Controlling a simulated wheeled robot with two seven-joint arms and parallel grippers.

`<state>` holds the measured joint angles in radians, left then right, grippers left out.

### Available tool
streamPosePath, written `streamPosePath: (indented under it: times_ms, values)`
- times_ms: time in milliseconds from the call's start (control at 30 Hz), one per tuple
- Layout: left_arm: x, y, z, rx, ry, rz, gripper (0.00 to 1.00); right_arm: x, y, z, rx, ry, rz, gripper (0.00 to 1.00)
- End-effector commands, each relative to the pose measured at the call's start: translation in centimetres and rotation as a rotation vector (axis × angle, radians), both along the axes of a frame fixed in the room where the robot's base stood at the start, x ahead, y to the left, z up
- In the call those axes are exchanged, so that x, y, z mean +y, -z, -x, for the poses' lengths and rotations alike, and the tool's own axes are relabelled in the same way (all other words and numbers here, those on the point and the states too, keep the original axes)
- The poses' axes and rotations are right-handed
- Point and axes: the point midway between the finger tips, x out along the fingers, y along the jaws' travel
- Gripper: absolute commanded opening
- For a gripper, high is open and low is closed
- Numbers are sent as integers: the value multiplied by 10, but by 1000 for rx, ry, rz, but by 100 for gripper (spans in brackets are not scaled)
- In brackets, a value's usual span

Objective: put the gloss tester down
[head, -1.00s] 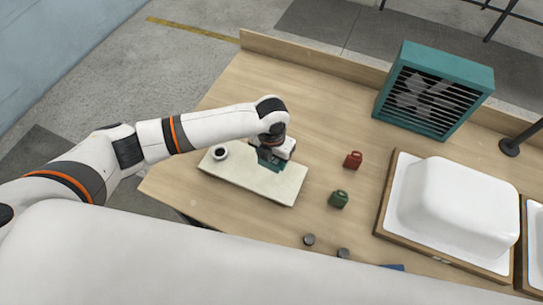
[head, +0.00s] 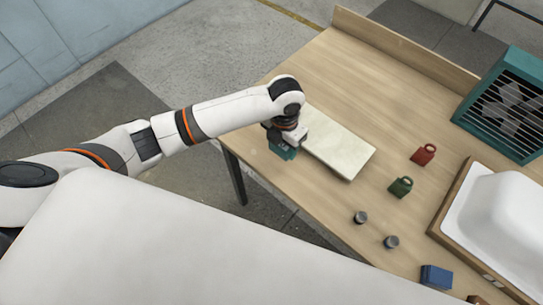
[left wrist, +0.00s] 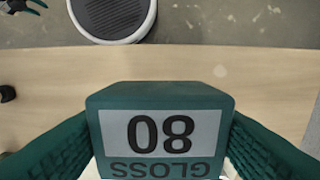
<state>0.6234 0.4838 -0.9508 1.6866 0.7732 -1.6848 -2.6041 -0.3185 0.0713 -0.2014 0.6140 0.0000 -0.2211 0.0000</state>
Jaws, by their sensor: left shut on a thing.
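The gloss tester is a teal block with a white label reading 80 and GLOSS, upside down in the left wrist view (left wrist: 160,130). In the head view it shows as a small teal block (head: 283,151) under my left gripper (head: 287,141). My left gripper is shut on it, with one ribbed teal finger on each side. It is over the wooden table (head: 318,66) near its left edge, beside the pale board (head: 342,142). Whether it touches the tabletop is unclear. A teal pronged part at the left wrist view's top-left corner looks like my right gripper (left wrist: 22,6), small and cut off.
A white tub shell (head: 498,215) and a teal fan box (head: 508,105) are farther right. Bare wood lies behind the board.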

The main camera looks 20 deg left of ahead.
Motion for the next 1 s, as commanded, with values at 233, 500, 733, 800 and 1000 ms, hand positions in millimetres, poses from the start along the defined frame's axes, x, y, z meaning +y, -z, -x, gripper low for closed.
streamPosePath:
  times_ms: [233,500,733,800,1000]
  values:
    - [-1,38,1,2,0,0,42,-4,-10,-29,-42,-1,4,36]
    - [0,72,1,3,-1,-1,42,-6,-15,-23,-33,-1,6,36]
    - [0,80,0,-1,1,0,42,-7,-14,-13,-19,-1,8,36]
    - [0,80,0,-1,1,0,42,-7,-14,-13,-19,-1,8,36]
    - [0,84,0,0,1,-1,63,-7,-12,-14,-20,-1,8,36]
